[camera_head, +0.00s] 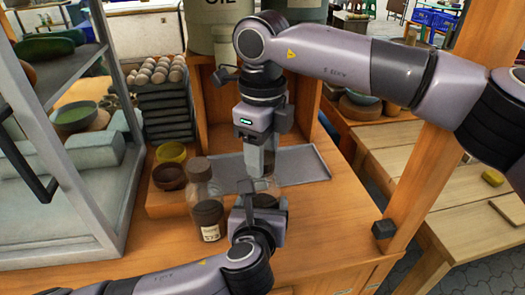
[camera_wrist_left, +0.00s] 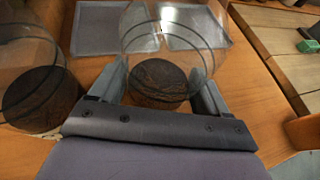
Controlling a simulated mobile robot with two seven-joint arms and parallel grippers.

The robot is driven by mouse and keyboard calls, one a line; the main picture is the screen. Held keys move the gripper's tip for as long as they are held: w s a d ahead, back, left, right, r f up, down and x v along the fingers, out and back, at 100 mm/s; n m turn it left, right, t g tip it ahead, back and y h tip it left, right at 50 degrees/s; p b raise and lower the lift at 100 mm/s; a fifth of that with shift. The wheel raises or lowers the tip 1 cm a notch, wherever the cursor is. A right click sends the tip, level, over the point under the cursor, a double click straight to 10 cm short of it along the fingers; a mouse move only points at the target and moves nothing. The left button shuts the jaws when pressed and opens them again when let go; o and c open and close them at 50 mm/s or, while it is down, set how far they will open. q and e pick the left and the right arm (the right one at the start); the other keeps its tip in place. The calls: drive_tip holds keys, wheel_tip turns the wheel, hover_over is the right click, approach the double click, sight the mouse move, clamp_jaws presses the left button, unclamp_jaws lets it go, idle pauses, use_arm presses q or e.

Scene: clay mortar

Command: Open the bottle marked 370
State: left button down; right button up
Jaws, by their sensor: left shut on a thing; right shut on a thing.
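A clear glass bottle with dark contents (camera_wrist_left: 160,80) stands between the fingers of my left gripper (camera_wrist_left: 165,88), which is shut on its body. In the head view my left gripper (camera_head: 260,198) comes in low from the front and hides much of this bottle. My right gripper (camera_head: 262,168) points straight down from above and is shut at the bottle's top; its fingers hide the cap. A second clear bottle (camera_head: 207,208) with dark contents and a pale label stands just left; it also shows in the left wrist view (camera_wrist_left: 35,95).
A grey tray (camera_head: 312,165) lies behind the bottles. Bowls (camera_head: 168,177) sit on a wooden block to the left, near a rack of dark trays (camera_head: 168,110). A wooden post (camera_head: 425,150) stands at the right. The front right of the tabletop (camera_head: 335,225) is clear.

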drive_tip(key=n, duration=1.8)
drive_tip(key=shift+n, duration=0.3)
drive_tip(key=n, duration=0.7)
drive_tip(key=shift+r, duration=0.1)
drive_tip(key=shift+r, duration=0.2)
drive_tip(key=shift+r, duration=0.9)
